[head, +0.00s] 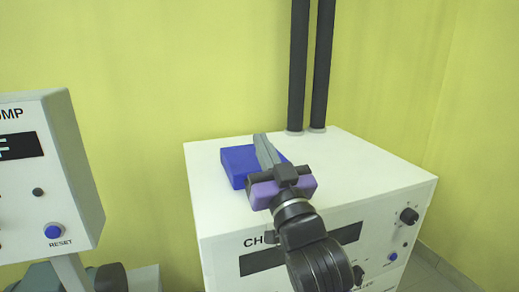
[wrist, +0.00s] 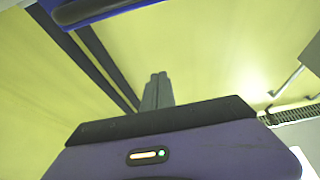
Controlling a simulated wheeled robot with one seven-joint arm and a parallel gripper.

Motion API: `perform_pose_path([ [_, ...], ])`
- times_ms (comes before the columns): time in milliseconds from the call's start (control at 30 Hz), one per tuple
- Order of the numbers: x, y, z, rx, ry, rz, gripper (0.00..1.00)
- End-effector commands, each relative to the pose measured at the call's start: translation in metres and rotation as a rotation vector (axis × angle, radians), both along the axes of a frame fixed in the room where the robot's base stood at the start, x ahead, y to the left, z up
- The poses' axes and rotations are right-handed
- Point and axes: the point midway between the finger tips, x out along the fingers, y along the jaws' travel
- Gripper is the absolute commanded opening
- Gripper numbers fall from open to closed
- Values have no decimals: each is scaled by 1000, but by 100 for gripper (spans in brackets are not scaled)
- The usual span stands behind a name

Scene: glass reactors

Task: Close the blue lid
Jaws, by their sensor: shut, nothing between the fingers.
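The blue lid (head: 237,163) is on the white top of the chiller cabinet, towards its back left. My gripper (head: 261,138) reaches across it from the front, and the wrist and fingers hide its right part. The fingers are shut together with nothing between them. In the wrist view the closed fingertips (wrist: 158,78) point up the picture, and part of the blue lid (wrist: 115,9) with a dark piece shows at the top left, apart from them. I cannot tell whether the fingers touch the lid, or how far open it is.
The white chiller cabinet (head: 350,165) has knobs and a display on its front. Two dark vertical pipes (head: 311,70) rise from its back. A pump panel (head: 70,150) with a blue reset button stands at the left. Yellow walls close the back and right.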

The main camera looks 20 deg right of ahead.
Motion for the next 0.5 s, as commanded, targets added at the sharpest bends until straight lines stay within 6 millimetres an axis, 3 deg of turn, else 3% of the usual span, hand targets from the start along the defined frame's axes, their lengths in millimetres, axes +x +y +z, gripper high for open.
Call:
perform_pose_path([
  [100, -5, 0, -19, 0, 3, 0, 0],
  [500, -14, 0, -49, 1, 6, 0, 0],
])
